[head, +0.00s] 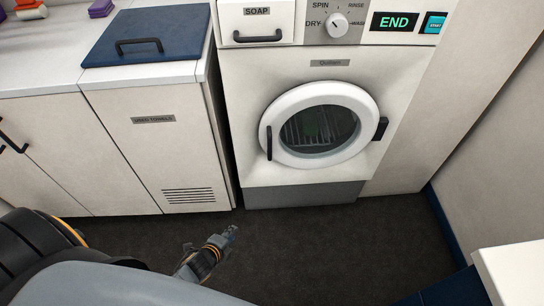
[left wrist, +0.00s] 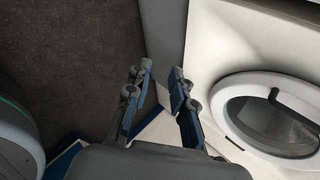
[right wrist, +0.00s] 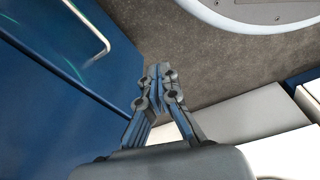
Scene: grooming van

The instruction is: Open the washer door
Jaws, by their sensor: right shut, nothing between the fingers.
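The washer (head: 300,185) stands at the back with its round white-rimmed door (head: 282,112) closed. A dark vertical handle (head: 269,143) is on the door's left side, and a black block (head: 380,129) is at its right edge. Dark contents show dimly through the glass. My left gripper (head: 229,232) is low over the floor, in front of and left of the washer, apart from the door. In the left wrist view my left gripper (left wrist: 160,72) is open and empty, with the door rim (left wrist: 226,100) to its right. In the right wrist view my right gripper (right wrist: 158,72) is shut and empty.
A used-towels cabinet (head: 155,147) with a blue lid (head: 150,25) stands left of the washer. A white surface corner (head: 510,270) is at lower right. The right wrist view shows a blue panel (right wrist: 60,85) beside the gripper. Dark floor (head: 330,240) before the washer is clear.

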